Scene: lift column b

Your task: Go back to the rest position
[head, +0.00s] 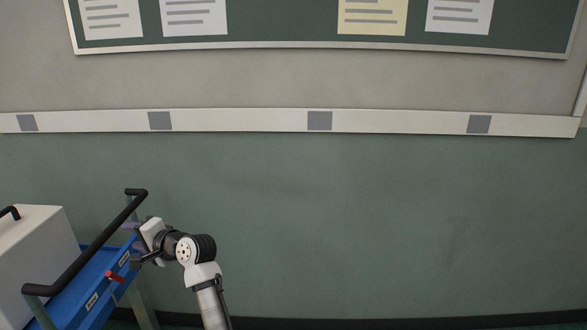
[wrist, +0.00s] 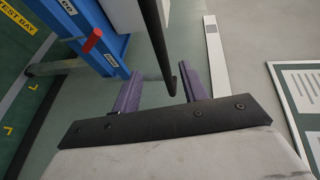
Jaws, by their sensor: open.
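My gripper (head: 133,237) is at the lower left of the head view, beside the black handle bar of a blue cart. Its purple fingers point left toward the cart. In the wrist view the two fingers stand wide apart, and my gripper (wrist: 158,82) is open with nothing held. The black bar (wrist: 156,40) shows in the gap between the fingers in that view. I cannot tell its depth from the fingertips.
The blue cart (head: 92,292) carries a white box (head: 30,252) and has a red lever (head: 115,277). Its black handle bar (head: 90,250) rises close to my gripper. A green wall (head: 380,220) with a white rail (head: 400,121) stands behind. The right side looks clear.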

